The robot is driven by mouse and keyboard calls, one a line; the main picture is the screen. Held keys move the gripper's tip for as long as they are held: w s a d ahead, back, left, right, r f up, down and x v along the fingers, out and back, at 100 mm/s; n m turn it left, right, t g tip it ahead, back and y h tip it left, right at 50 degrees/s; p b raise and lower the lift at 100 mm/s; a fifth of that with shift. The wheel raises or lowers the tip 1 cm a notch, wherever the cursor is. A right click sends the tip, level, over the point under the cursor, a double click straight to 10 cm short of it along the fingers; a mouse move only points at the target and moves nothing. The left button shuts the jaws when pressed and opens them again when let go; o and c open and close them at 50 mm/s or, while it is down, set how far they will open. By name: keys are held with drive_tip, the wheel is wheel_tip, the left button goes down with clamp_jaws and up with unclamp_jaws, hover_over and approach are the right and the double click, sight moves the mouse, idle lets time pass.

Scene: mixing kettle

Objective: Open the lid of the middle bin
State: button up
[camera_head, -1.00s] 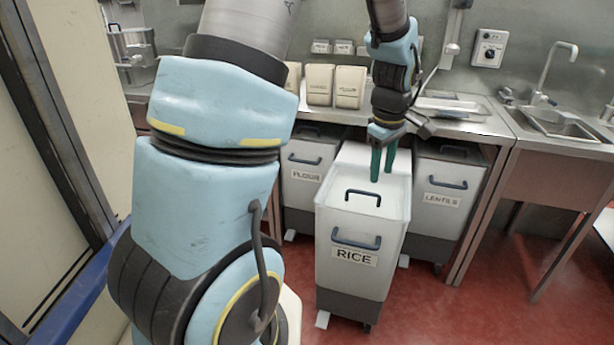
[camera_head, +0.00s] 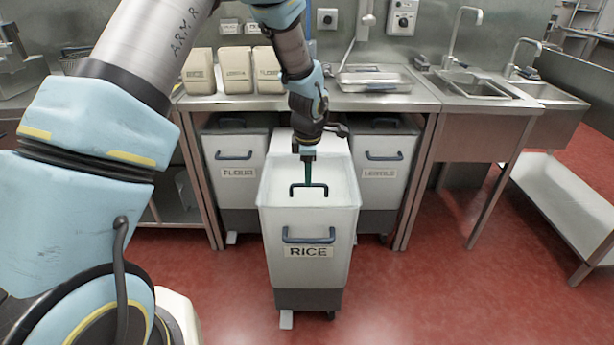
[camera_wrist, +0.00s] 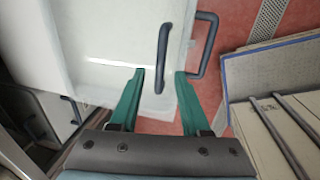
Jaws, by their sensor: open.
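The middle bin, labelled RICE (camera_head: 308,262), stands pulled out in front of the other two bins. Its pale lid (camera_head: 336,178) looks shut and carries a dark bar handle (camera_head: 308,189); a second dark handle (camera_head: 308,236) is on the bin's front. My gripper (camera_head: 309,176) points down over the lid, just behind the lid handle. In the wrist view its two green fingers (camera_wrist: 160,74) are apart, with the lid handle (camera_wrist: 163,50) between and beyond their tips. The front handle (camera_wrist: 208,48) shows right of the right finger. Whether the fingers touch the lid handle I cannot tell.
The FLOUR bin (camera_head: 238,192) stands left and the LENTILS bin (camera_head: 385,190) right, both under the steel counter (camera_head: 400,98). Several canisters (camera_head: 236,72) stand on the counter. A sink (camera_head: 478,85) lies to the right. Red floor (camera_head: 430,290) is clear in front.

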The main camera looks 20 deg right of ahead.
drive_tip(key=shift+w+d+f, duration=0.1)
drive_tip(key=shift+f, duration=0.6)
drive_tip(key=shift+w+d+f, duration=0.1)
drive_tip(key=shift+f, duration=0.55)
drive_tip(key=shift+c, duration=0.3)
clamp_jaws()
